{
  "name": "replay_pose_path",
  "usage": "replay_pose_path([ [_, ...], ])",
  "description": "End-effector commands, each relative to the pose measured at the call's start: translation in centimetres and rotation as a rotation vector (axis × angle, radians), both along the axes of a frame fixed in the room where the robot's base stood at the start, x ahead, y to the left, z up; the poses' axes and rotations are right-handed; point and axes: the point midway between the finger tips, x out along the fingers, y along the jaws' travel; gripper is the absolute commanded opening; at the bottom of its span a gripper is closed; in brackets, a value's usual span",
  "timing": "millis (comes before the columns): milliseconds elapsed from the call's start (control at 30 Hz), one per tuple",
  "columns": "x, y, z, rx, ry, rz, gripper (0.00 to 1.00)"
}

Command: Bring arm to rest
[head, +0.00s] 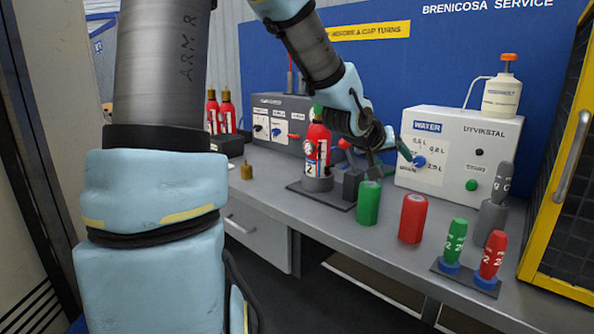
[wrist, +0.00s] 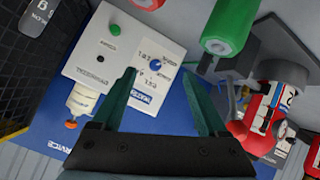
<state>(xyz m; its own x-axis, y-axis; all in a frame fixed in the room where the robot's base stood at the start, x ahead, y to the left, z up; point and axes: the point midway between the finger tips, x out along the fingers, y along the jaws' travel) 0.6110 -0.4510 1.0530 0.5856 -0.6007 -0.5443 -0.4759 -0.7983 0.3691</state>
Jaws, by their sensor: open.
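My arm reaches over the workbench (head: 330,208) from the upper left in the head view. My gripper (head: 388,158) is open and empty in front of the white water box (head: 462,135). In the wrist view my gripper (wrist: 162,76) has its two teal fingers apart, with the box's blue knob (wrist: 155,65) seen between them. The knob also shows beside a fingertip in the head view. A red extinguisher (head: 318,150) with a green top stands upright in a dark stand (head: 330,198), left of my gripper. It also lies at the right of the wrist view (wrist: 268,115).
A green cylinder (head: 368,204) and a red cylinder (head: 411,218) stand near the bench front. Small green (head: 455,242) and red (head: 492,254) numbered pieces stand on a dark plate. A yellow-framed cabinet (head: 562,160) bounds the right. A bottle (head: 502,97) tops the box.

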Motion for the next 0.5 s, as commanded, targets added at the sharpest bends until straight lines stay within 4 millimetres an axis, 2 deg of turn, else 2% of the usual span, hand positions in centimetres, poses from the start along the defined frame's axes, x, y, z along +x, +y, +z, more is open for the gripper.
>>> replay_pose_path([
  [167,-0.4,5.5,-3.3,0.155,0.066,0.066,0.76],
  [267,-1.3,9.9,-5.6,0.268,0.132,0.114,0.76],
  [367,-3.5,15.8,-7.9,0.396,0.238,0.171,0.76],
  [400,-4.7,18.2,-8.7,0.442,0.289,0.192,0.76],
  [500,-8.2,23.1,-10.2,0.527,0.417,0.23,0.76],
])
